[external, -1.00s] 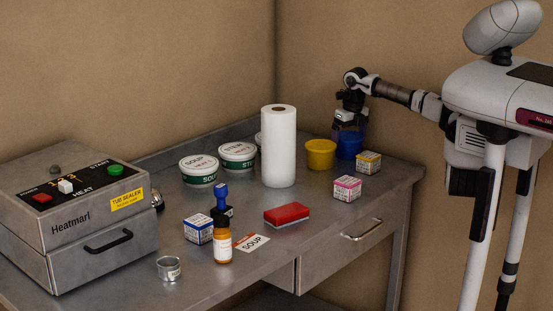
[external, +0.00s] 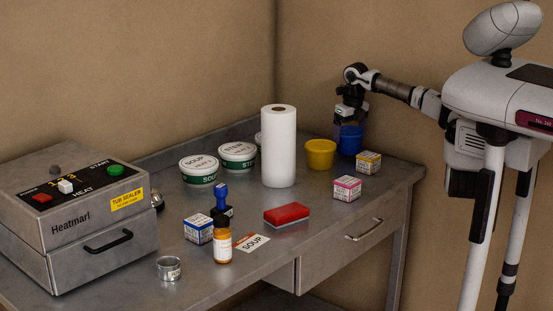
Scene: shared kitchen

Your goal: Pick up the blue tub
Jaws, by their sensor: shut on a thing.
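The blue tub (external: 349,141) is at the far right corner of the steel table, just right of a yellow tub (external: 320,154). My gripper (external: 350,122) is directly above the blue tub, pointing down, with its fingers at the tub's top. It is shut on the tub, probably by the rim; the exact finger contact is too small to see. The tub is upright. I cannot tell whether its base touches the table.
A yellow-labelled box (external: 368,163) stands close in front of the blue tub, with a pink-labelled box (external: 346,188) nearer. A paper roll (external: 278,147) stands left of the yellow tub. The table's right edge (external: 415,180) is close by.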

